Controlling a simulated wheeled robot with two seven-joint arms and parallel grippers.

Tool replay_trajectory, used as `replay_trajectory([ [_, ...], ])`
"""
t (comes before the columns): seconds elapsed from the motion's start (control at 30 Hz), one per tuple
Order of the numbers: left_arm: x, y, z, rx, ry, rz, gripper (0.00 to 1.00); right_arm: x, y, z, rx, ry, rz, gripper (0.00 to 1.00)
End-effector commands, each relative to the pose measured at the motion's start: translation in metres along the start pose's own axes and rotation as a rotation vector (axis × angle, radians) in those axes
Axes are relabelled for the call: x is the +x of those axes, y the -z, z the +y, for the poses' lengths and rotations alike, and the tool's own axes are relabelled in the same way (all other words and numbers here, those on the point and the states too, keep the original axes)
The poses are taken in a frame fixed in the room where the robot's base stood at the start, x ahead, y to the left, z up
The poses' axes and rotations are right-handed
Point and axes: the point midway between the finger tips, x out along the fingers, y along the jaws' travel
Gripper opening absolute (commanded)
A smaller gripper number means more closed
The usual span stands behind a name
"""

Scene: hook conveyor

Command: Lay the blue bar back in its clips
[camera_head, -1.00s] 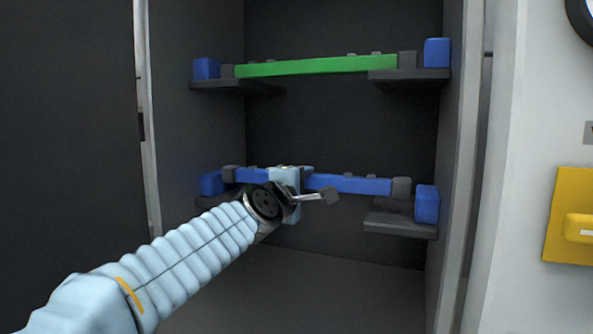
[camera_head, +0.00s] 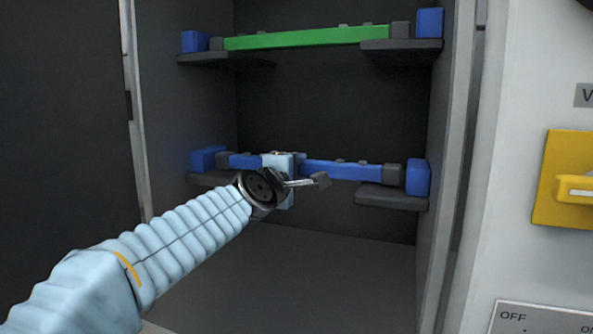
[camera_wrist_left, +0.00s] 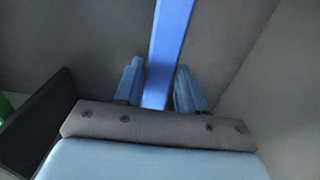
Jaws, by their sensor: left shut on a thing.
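The blue bar (camera_head: 345,170) lies roughly level across the lower part of the cabinet, with a grey cap at each end. Its clips are the blue blocks at the left (camera_head: 205,158) and right (camera_head: 417,177) above dark ledges. Both bar ends are beside these blocks, at about their height. I cannot tell whether the ends touch the ledges or are seated. My left gripper (camera_head: 280,166) is shut on the bar left of its middle and hides that stretch. In the left wrist view the bar (camera_wrist_left: 170,45) runs between the two fingers. My right gripper is not in view.
A green bar (camera_head: 305,38) sits on the upper ledges between two blue blocks. The cabinet side walls stand close to the bar ends. The cabinet floor (camera_head: 300,270) is clear. A yellow handle plate (camera_head: 560,200) is outside at the right.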

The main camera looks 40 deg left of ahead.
Motion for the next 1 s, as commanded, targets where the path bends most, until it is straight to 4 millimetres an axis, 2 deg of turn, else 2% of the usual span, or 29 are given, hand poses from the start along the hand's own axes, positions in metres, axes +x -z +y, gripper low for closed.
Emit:
replay_trajectory([
  [0.27,0.0,0.0,-0.004,0.0,-0.003,0.001,0.0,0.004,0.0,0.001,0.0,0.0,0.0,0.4],
  [0.3,0.0,0.0,-0.003,0.0,-0.003,0.001,0.44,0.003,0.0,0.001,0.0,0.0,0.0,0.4],
  [0.47,0.0,0.0,-0.003,0.0,-0.002,0.001,0.69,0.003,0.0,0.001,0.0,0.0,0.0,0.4],
  [0.8,-0.002,0.0,-0.005,0.0,0.001,0.0,0.7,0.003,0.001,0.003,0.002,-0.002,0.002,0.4],
  [0.87,-0.008,0.0,-0.005,0.001,0.0,0.0,0.7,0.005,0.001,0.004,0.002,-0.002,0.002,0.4],
  [1.0,-0.035,0.0,-0.005,0.002,-0.003,0.001,0.7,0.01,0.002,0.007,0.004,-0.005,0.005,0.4],
])
